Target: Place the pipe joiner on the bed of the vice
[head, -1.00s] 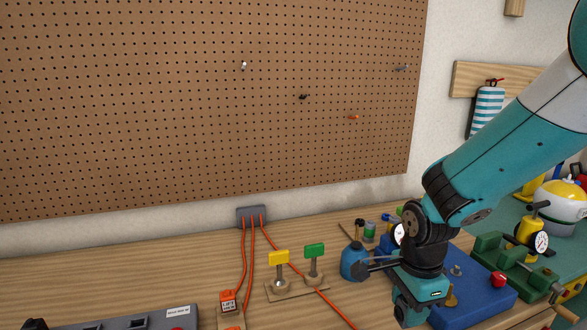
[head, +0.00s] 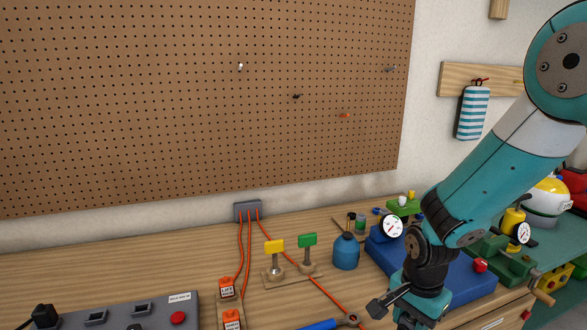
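My gripper (head: 418,305) hangs at the bottom edge of the head view, in front of the blue base. Its fingers are cut off or hidden, so I cannot tell whether it is open or holds anything. I cannot make out a pipe joiner; it may be hidden behind my arm or out of view. A green device with a wooden handle (head: 510,266), which looks like the vice, stands at the right, partly behind my arm. Its bed is not clearly visible.
A blue base (head: 465,290) with a white gauge (head: 393,227) and a blue bottle (head: 346,251) stand near my arm. A grey power strip (head: 150,315) lies at bottom left.

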